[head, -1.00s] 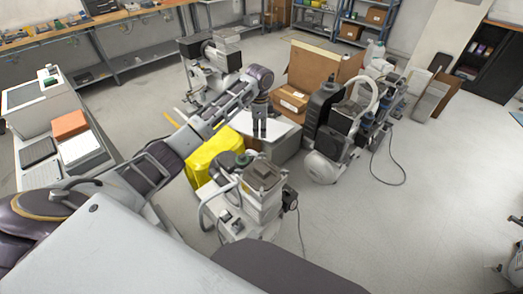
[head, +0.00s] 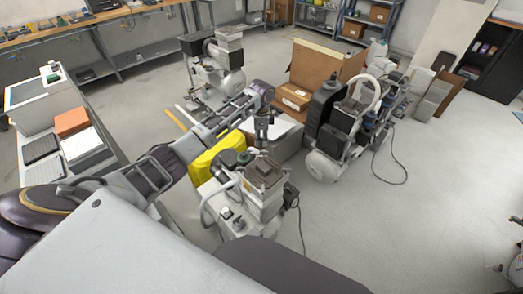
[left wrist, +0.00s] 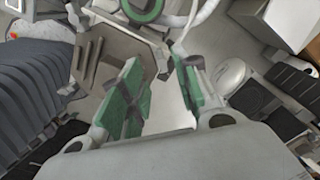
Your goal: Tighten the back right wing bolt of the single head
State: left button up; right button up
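A compressor with one square grey head (head: 264,172) stands low at the centre of the head view, in front of my arm; it looks like the single head. Its wing bolts are too small to make out. My left gripper (head: 262,138) points down just behind and above that head, apart from it as far as I can tell. Grey ridged metal parts lie beyond and left of the fingers there. My right gripper is out of view.
A yellow bin (head: 208,158) stands left of the compressor. A larger compressor with several parts (head: 335,140) stands to the right, with an open cardboard box (head: 325,68) behind. Another compressor (head: 217,70) stands at the back.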

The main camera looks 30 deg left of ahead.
aim_at(264, 153)
pick_arm(q)
notch_tip(264, 153, down, 6)
jog(key=shift+r, duration=0.2)
jog(key=shift+f, duration=0.9)
jog(key=c, duration=0.4)
grip_shut()
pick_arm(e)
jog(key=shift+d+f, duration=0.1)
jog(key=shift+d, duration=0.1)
